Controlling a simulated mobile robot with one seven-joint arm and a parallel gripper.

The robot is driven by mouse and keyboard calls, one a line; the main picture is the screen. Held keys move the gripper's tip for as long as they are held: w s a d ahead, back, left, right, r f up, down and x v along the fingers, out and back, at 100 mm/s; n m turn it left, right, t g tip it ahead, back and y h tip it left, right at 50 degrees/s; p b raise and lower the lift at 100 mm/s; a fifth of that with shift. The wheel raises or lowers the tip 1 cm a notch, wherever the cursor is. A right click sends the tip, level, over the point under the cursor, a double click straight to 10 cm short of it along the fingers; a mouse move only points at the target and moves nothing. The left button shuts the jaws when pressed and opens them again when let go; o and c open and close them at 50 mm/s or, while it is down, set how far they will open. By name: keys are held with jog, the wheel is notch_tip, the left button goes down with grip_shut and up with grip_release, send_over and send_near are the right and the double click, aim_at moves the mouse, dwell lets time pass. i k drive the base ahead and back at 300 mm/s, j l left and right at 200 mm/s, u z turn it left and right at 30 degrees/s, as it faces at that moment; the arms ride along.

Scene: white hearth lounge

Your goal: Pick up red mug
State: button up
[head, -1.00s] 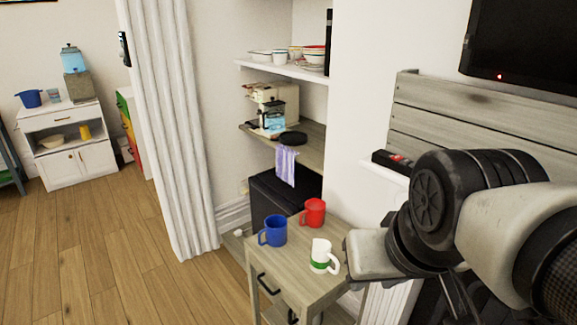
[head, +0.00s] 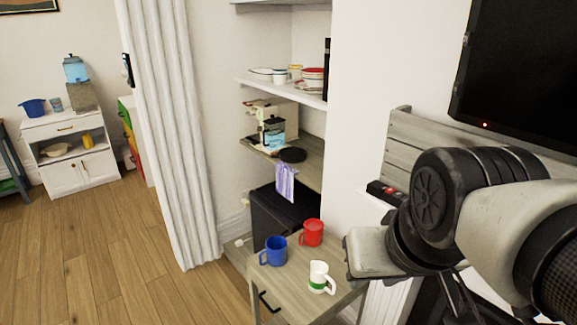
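The red mug (head: 312,233) stands upright at the back of a small grey wooden cabinet top (head: 284,295). A blue mug (head: 274,251) stands to its left and a little nearer. A white mug with a green band (head: 319,277) stands nearer, in front of the red one. My arm comes in from the right, with its end part beside the cabinet's right side. My gripper's fingers cannot be made out in the head view, so its opening is hidden.
A shelf niche behind holds a coffee machine (head: 270,122), a dark pan (head: 292,155) and a purple striped towel (head: 286,183). A white pleated curtain (head: 175,130) hangs left of it. A dark screen (head: 515,75) is at upper right. Wooden floor at left is clear.

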aim_at(313, 232)
jog(key=i+j+z, duration=0.1)
jog(key=z, duration=0.35)
jog(key=j+z, duration=0.3)
jog(key=z, duration=0.15)
jog(key=i+j+z, duration=0.2)
jog(key=j, duration=0.35)
jog(key=j+z, duration=0.25)
jog(key=j, duration=0.25)
jog(key=j+z, duration=0.1)
jog(key=j, duration=1.4)
jog(key=k, duration=0.05)
